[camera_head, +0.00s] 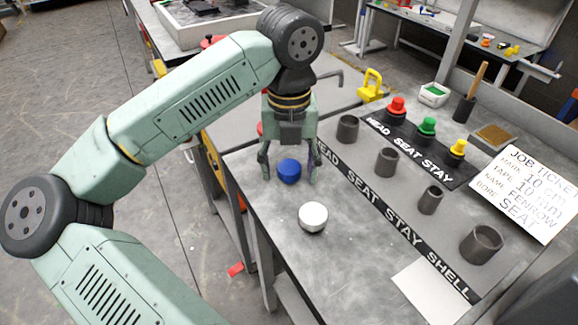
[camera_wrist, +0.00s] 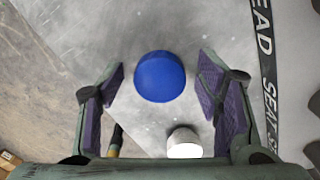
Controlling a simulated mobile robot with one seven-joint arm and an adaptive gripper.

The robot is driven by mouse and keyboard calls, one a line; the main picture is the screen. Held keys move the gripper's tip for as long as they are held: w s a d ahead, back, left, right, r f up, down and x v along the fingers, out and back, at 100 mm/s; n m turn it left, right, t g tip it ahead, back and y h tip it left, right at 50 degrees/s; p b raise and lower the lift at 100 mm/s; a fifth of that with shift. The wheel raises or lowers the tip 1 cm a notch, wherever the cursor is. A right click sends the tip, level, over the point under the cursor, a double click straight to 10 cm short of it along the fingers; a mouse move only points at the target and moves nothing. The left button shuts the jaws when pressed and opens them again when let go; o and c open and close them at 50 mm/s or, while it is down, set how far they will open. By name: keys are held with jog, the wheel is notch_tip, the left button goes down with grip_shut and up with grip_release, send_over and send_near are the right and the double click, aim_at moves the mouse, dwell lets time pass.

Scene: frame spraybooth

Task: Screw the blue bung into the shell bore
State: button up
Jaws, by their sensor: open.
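The blue bung (camera_head: 289,170) stands on the grey bench top near its left end. My gripper (camera_head: 288,176) is open above it, with one finger on each side. In the wrist view the blue bung (camera_wrist: 160,76) lies between and just beyond the purple-padded fingers (camera_wrist: 166,88), with gaps on both sides. The shell bore (camera_head: 481,244) is a dark grey open cylinder at the right, by the SHELL label. It looks empty, though its inside is dark. A white bung (camera_head: 313,217) stands nearer the front edge; it also shows in the wrist view (camera_wrist: 184,143).
Smaller grey cylinders stand along the HEAD SEAT STAY strip (camera_head: 385,213): head (camera_head: 347,128), seat (camera_head: 387,162) and stay (camera_head: 430,200). Red, green and yellow knobs (camera_head: 428,127) stand behind. A job ticket (camera_head: 522,193) leans at right. A white sheet (camera_head: 432,291) lies in front of the shell bore.

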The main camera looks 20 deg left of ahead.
jog(key=shift+f, duration=0.1)
jog(key=shift+c, duration=0.4)
jog(key=c, duration=1.2)
